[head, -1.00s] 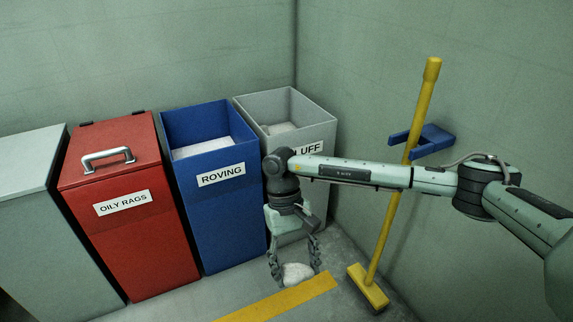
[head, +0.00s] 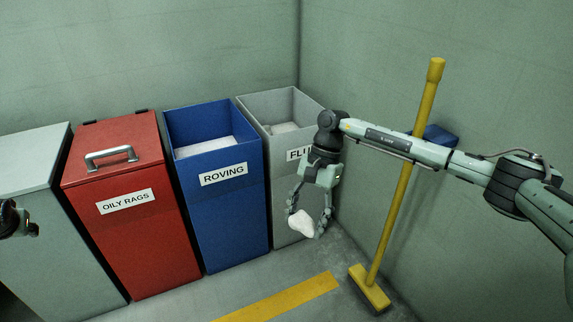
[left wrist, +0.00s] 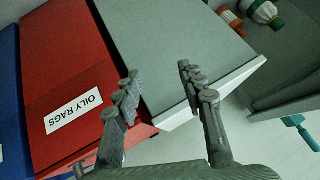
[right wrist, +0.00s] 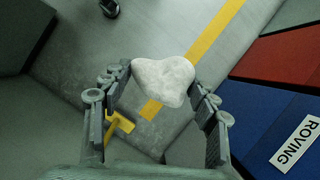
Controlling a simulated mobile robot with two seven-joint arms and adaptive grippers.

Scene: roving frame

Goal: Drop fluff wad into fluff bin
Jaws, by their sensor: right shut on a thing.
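A white fluff wad (head: 302,223) is held between the fingers of my right gripper (head: 309,214), in front of the grey fluff bin (head: 284,187) and below its rim. In the right wrist view the wad (right wrist: 164,80) sits between both fingertips of the right gripper (right wrist: 162,88). The fluff bin is open-topped with pale material inside; its label is partly hidden by my right arm. My left gripper (left wrist: 158,82) is open and empty in the left wrist view, near the red and grey bins. Only a dark piece of the left arm shows at the head view's left edge.
The open blue roving bin (head: 228,215) stands left of the fluff bin. Beyond it are the lidded red oily rags bin (head: 135,230) and a grey lidded bin (head: 45,220). A yellow broom (head: 395,215) leans at the right wall. A yellow stripe (head: 280,298) crosses the floor.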

